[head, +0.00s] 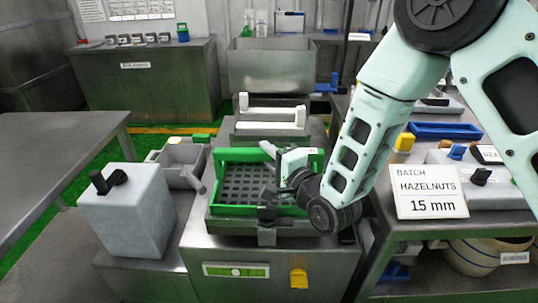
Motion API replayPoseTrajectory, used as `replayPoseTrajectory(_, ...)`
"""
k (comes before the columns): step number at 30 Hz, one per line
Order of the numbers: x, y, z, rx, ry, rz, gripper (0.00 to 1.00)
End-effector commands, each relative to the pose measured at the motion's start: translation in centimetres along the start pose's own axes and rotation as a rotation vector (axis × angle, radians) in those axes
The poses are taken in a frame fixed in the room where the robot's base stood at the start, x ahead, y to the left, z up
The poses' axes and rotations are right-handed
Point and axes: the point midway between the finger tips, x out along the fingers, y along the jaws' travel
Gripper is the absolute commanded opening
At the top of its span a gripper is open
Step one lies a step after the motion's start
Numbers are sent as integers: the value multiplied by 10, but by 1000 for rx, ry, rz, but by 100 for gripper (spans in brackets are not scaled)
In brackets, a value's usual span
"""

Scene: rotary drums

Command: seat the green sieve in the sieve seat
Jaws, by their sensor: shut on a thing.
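The green sieve (228,211) has a green frame, a dark grid floor and a raised green bar along its back. It lies roughly level over the metal sieve seat (222,227) on top of the middle machine. My gripper (270,193) reaches in from the right and is shut on the sieve near its front right part. The fingertips are small and partly hidden by the wrist. The wrist also covers the sieve's right front corner. I cannot tell whether the sieve rests fully down in the seat or sits slightly above it.
A grey lidded box (127,215) with a black handle stands at left. A white-barred machine part (270,113) lies behind the sieve. A "BATCH HAZELNUTS 15 mm" card (429,192) stands on the right bench. A bare metal table (50,150) is at far left.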

Motion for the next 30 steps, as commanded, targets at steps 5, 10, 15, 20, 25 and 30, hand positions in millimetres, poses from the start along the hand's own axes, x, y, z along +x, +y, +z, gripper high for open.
replayPoseTrajectory(5,0,4,0,0,0,-3,0)
replayPoseTrajectory(10,0,8,0,-1,0,-3,0)
replayPoseTrajectory(15,0,12,0,0,0,-3,0)
replayPoseTrajectory(20,0,15,0,0,0,-3,0)
replayPoseTrajectory(25,0,15,0,0,0,-3,49)
replayPoseTrajectory(30,0,16,0,0,0,-2,49)
